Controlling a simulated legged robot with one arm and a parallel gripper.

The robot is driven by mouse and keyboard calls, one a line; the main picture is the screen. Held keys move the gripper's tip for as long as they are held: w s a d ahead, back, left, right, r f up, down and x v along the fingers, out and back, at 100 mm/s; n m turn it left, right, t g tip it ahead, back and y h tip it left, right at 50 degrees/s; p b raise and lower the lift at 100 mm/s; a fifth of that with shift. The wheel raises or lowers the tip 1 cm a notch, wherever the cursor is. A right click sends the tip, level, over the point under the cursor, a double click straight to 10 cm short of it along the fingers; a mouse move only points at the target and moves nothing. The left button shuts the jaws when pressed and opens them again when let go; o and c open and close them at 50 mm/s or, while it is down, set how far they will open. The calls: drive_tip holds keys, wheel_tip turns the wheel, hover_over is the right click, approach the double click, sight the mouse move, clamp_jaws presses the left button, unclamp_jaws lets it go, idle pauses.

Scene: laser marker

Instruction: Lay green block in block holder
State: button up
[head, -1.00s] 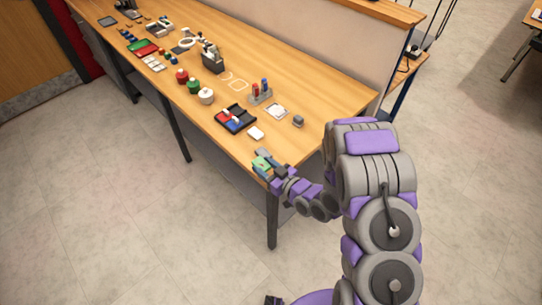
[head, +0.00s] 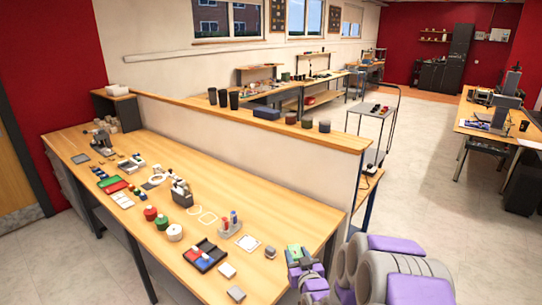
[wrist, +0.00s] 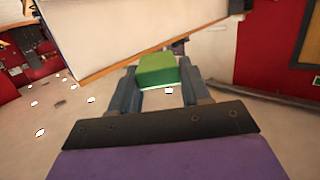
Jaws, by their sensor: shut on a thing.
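The green block (wrist: 158,70) sits between the two fingers of my gripper (wrist: 160,86) in the wrist view. My gripper is shut on it. In the head view the green block (head: 294,252) shows at my gripper (head: 301,257), near the right end of the bench. The likely block holder is a dark tray with compartments (head: 191,262), on the bench to the left of my gripper. The green block is apart from the tray.
A stand with red and blue pieces (head: 229,224), a white square (head: 248,243) and a small grey piece (head: 270,252) stand behind. A partition (head: 240,150) backs the bench.

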drive_tip(key=d+r+m+h, duration=0.2)
drive_tip(key=d+r+h, duration=0.1)
drive_tip(key=d, duration=0.3)
drive_tip(key=shift+r+m+h, duration=0.3)
drive_tip(key=shift+w+a, duration=0.1)
drive_tip(key=shift+a, duration=0.05)
drive_tip(key=a+f+n+y, duration=0.1)
drive_tip(key=a, duration=0.1)
drive_tip(key=a+f+n+y, duration=0.1)
drive_tip(key=a+f+y, duration=0.1)
drive_tip(key=a, duration=0.1)
drive_tip(key=a+f+n+y, duration=0.1)
drive_tip(key=a+f, duration=0.1)
drive_tip(key=shift+s+a+f, duration=0.2)
drive_tip(key=shift+s+a, duration=0.05)
drive_tip(key=shift+s, duration=0.1)
drive_tip(key=s+a+f+n+g+y, duration=0.2)
drive_tip(key=s+a+f+y, duration=0.1)
drive_tip(key=a, duration=0.2)
drive_tip(key=s+a+f+n+g+y, duration=0.2)
drive_tip(key=s+a+f+n+y, duration=0.1)
drive_tip(key=s+a, duration=0.1)
drive_tip(key=s+a+f+n+g+y, duration=0.2)
drive_tip(key=s+a+f, duration=0.2)
drive_tip(key=a, duration=0.3)
drive_tip(key=shift+s+y, duration=0.15)
drive_tip(key=shift+y, duration=0.25)
